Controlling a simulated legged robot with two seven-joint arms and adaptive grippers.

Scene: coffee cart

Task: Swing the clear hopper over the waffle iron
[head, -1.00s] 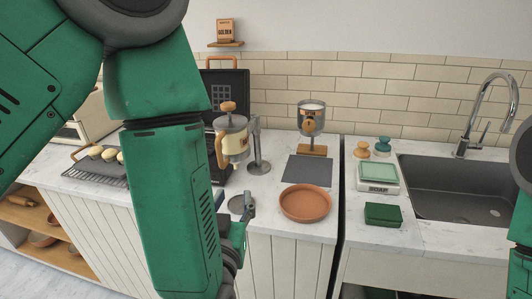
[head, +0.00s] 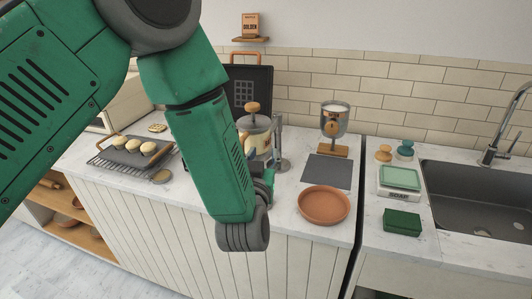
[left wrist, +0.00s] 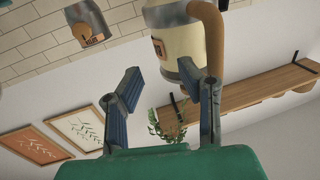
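The hopper (head: 256,128), with cream contents, a knobbed lid and a tan handle, hangs on a metal post (head: 281,150) in front of the black waffle iron. The iron's raised lid (head: 243,92) shows behind it; its lower part is mostly hidden by the hopper and my left arm. My left gripper (head: 267,183) is just below the hopper, partly hidden by my forearm. In the left wrist view its fingers (left wrist: 160,84) are spread and empty, with the hopper (left wrist: 176,44) and its handle beyond them. My right gripper is out of view.
A second dispenser (head: 334,120) stands to the right, behind a dark mat (head: 327,171) and a terracotta dish (head: 324,205). A rack with buns (head: 130,147) is at the left. A scale, a green box (head: 402,222) and the sink (head: 470,195) are at the right.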

